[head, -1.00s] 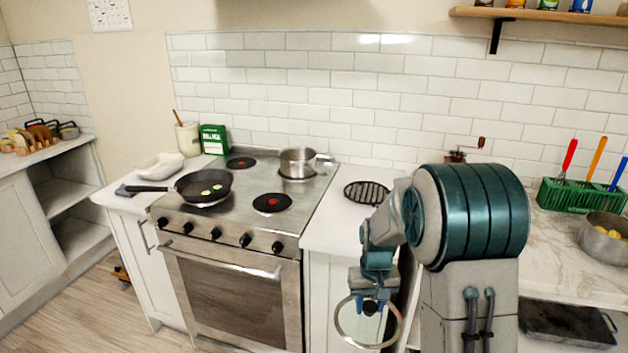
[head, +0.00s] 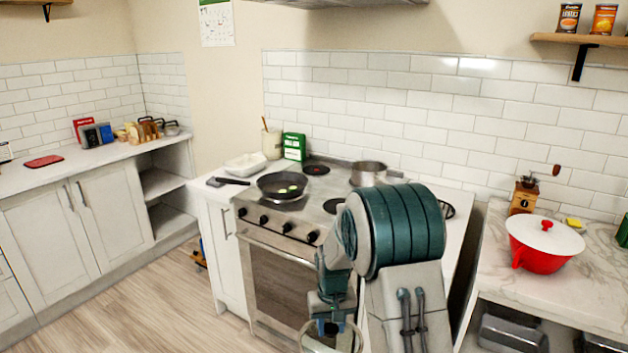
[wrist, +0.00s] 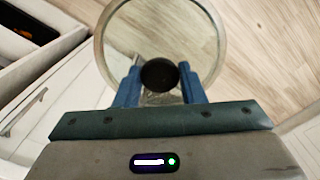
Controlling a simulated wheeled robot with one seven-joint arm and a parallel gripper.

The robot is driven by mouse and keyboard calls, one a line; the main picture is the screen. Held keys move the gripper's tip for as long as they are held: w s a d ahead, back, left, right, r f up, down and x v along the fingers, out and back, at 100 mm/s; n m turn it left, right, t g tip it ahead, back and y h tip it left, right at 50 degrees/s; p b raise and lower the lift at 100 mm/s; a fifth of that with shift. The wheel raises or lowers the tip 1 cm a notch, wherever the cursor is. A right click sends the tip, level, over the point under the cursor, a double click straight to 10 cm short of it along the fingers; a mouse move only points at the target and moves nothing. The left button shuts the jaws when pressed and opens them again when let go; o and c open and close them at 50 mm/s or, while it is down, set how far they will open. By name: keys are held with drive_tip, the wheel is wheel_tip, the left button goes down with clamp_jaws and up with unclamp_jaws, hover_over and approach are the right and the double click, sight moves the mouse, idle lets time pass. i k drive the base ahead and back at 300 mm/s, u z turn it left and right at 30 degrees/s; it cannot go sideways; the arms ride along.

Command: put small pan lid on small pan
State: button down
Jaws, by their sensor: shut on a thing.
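The small pan lid (wrist: 207,20) is a clear glass disc with a metal rim and a dark round knob. My gripper (wrist: 158,82) is shut on that knob in the wrist view, with a blue finger on each side. In the head view my gripper (head: 329,326) hangs low in front of the stove, and the lid (head: 312,346) shows only partly at the bottom edge. The small pan (head: 369,172) is a steel saucepan with a handle to the right. It stands at the back right of the stove, partly behind my arm, with no lid on it.
A black frying pan (head: 284,186) with food sits on the stove (head: 262,225). A white dish (head: 246,164), a utensil crock (head: 272,144) and a green box (head: 294,147) stand left of it. A red pot (head: 541,247) stands on the right counter. Open floor (head: 160,305) lies front left.

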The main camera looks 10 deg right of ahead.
sight(376, 180)
drive_tip(key=u, duration=1.65)
drive_tip(key=i, duration=1.95)
drive_tip(key=z, duration=2.15)
